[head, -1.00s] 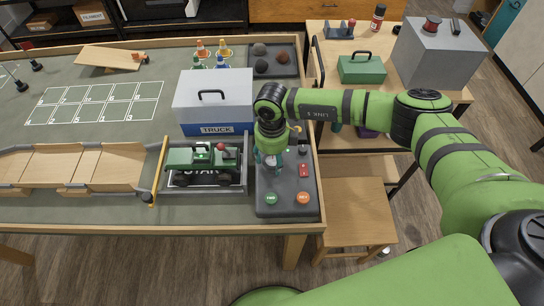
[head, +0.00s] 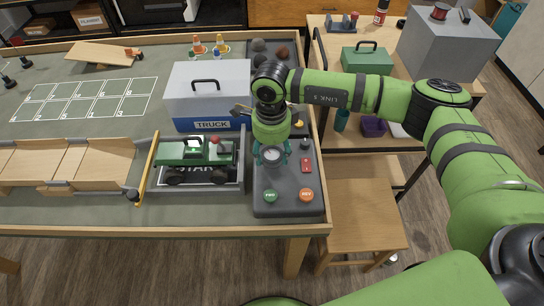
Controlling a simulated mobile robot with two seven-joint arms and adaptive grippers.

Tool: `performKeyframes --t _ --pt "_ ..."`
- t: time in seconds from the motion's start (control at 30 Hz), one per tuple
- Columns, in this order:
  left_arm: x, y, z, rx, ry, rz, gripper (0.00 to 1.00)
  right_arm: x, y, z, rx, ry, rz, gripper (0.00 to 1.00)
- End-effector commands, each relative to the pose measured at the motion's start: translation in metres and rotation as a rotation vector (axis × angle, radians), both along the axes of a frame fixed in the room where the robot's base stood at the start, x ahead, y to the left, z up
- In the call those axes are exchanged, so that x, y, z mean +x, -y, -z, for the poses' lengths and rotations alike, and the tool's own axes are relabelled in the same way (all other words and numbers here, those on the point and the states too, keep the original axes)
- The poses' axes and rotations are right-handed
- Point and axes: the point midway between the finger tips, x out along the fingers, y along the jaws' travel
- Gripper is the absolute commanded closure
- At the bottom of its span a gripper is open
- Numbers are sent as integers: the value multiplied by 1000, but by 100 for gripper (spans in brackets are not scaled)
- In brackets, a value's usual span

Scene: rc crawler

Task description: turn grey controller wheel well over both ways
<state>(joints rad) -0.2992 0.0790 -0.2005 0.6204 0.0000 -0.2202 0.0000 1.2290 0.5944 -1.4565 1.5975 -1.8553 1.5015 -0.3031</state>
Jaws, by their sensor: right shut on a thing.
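The grey controller (head: 286,203) lies at the table's right front edge, with a green button, an orange button and a red switch. My right gripper (head: 271,158) points down over its upper left part. It is shut on the small grey wheel (head: 271,155), which shows as a pale round face between the teal fingers. The fingers and wrist hide part of the wheel. The green toy truck (head: 196,157) stands on the start pad just left of the controller. My left gripper is not in view.
A blue and grey truck box (head: 210,95) stands behind the truck. A yellow gate bar (head: 146,165) and wooden ramps (head: 60,165) are at the left. A side table with a green toolbox (head: 367,61) stands at the right, a wooden stool (head: 362,215) in front of it.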

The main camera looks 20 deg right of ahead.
Motion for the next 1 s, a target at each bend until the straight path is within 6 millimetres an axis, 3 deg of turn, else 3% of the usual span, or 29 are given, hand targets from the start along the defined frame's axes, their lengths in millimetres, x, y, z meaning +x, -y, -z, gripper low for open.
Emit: performKeyframes --t 0.2,0.73,0.77,0.8,1.0 --pt "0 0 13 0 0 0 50 2 -3 -1 8 11 -75 74" --pt "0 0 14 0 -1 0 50 2 -4 -3 10 11 -102 74" --pt "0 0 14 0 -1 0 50 2 -4 -3 10 11 -102 33" --pt "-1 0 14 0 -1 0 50 2 -4 -3 10 10 -102 19" --pt "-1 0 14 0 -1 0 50 1 -2 -2 6 6 -101 19"
